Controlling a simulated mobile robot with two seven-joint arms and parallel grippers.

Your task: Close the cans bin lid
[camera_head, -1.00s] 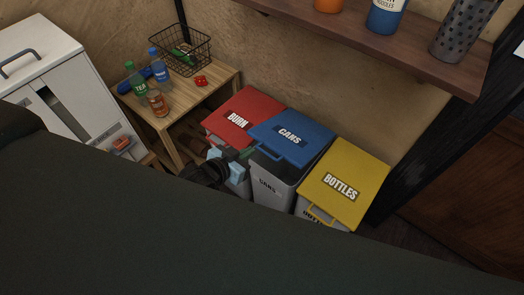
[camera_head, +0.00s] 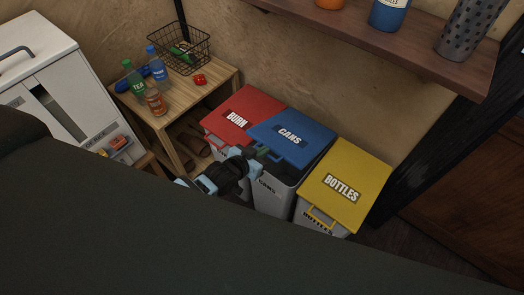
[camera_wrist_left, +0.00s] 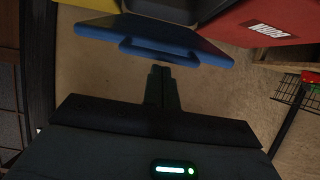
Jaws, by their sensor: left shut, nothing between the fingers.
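The cans bin (camera_head: 278,200) stands between the other two bins. Its blue lid (camera_head: 312,137) looks partly raised, with a dark gap between its front edge and the bin rim. My left gripper (camera_head: 258,152) is shut and empty, with its tips at the lid's front edge near the handle; the arm hides part of that area. In the left wrist view the shut fingers (camera_wrist_left: 162,72) point at the blue lid (camera_wrist_left: 155,30) and its handle (camera_wrist_left: 170,50). I cannot tell whether they touch it. My right gripper is not in view.
The red burn bin lid (camera_head: 245,105) is close on the left and the yellow bottles bin lid (camera_head: 345,175) on the right. A wooden table (camera_head: 190,102) with bottles and a wire basket (camera_head: 180,58) stands at left. A shelf (camera_head: 400,50) hangs above.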

